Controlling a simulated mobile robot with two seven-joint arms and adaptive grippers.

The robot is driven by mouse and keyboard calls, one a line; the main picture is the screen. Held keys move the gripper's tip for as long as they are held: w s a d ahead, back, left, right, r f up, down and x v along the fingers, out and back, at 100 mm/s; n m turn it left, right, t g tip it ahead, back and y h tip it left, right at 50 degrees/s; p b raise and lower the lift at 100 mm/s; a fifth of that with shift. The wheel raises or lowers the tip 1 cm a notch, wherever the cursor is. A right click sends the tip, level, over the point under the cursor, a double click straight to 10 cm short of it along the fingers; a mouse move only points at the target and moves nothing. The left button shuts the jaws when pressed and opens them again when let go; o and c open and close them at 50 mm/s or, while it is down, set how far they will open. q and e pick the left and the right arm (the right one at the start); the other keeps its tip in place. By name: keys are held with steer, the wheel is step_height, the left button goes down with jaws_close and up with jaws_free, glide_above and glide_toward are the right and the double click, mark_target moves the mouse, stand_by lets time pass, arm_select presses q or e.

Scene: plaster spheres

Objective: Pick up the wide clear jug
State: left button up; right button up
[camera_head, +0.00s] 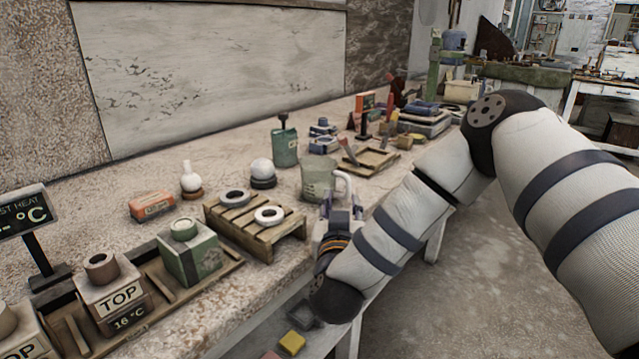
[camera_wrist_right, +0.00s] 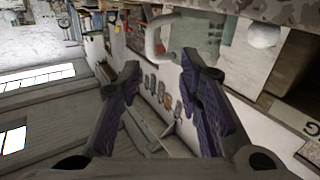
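The wide clear jug (camera_head: 316,180) is a greenish see-through vessel with a white handle, standing upright near the table's front edge. Its handle (camera_head: 346,186) is on the right side, toward my arm. My right gripper (camera_head: 335,208) is just below and in front of the handle, partly hidden by its own wrist. In the right wrist view the gripper (camera_wrist_right: 160,64) is open, with its two fingers spread. The white handle (camera_wrist_right: 154,38) shows just ahead of the gap between the fingertips, and the jug body (camera_wrist_right: 205,32) is beyond it. My left gripper is not in view.
A wooden pallet (camera_head: 239,235) with rings stands left of the jug. A white sphere on a dark base (camera_head: 262,171) and a green can (camera_head: 285,146) are behind it. A wooden tray (camera_head: 369,163) lies behind right. The table edge is close to my gripper.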

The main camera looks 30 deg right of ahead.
mark_target(344, 175)
steer(key=x, duration=0.7)
steer(key=shift+w+d+f+b, duration=0.1)
steer(key=shift+d+f+b, duration=0.1)
steer(key=shift+f+b, duration=0.15)
steer(key=shift+r, duration=0.1)
jaws_close()
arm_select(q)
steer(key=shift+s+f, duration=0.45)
